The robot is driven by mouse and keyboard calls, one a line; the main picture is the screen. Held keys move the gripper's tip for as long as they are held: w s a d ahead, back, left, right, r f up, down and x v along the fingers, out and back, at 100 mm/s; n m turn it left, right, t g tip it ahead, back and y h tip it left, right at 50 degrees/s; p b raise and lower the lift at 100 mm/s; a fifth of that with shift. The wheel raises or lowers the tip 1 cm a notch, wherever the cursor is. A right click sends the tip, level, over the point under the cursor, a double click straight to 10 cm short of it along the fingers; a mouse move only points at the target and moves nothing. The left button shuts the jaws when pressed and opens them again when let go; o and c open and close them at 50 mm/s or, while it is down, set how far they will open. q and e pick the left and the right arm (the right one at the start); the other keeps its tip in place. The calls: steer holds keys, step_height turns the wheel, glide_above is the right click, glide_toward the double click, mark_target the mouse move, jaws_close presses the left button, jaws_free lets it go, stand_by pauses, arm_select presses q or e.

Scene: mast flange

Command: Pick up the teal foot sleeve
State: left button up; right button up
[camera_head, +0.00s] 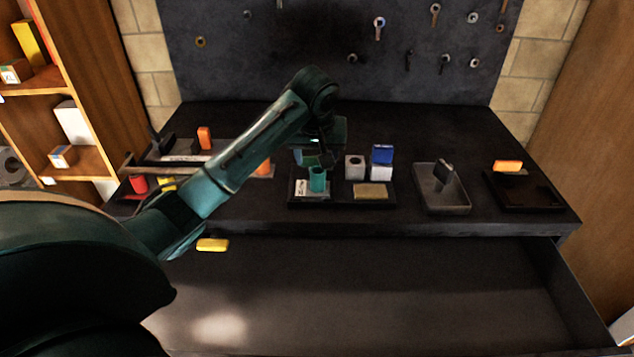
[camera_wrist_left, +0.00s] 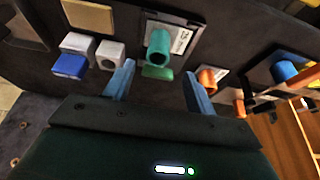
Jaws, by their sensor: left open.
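The teal foot sleeve (camera_head: 317,180) is a short, hollow upright cylinder on a white labelled plate (camera_head: 301,188) in a dark tray (camera_head: 340,203) at the middle of the bench. In the left wrist view the sleeve (camera_wrist_left: 158,45) shows its open round end, with a green piece (camera_wrist_left: 157,72) beside it. My left gripper (camera_head: 320,155) is just above and behind the sleeve. In the left wrist view my left gripper (camera_wrist_left: 159,73) has its blue fingers wide apart. Nothing is between the tips that I can see held. My right gripper is not in view.
A grey tray (camera_head: 442,206) lies further right. A yellow block (camera_head: 212,245) lies at the front left.

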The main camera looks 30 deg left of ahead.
mark_target(318, 176)
arm_select(q)
steer(key=p+x, duration=0.1)
steer(key=x, duration=0.8)
steer(key=shift+w+f, duration=0.15)
steer(key=shift+f, duration=0.05)
steer(key=shift+r, duration=0.1)
jaws_close()
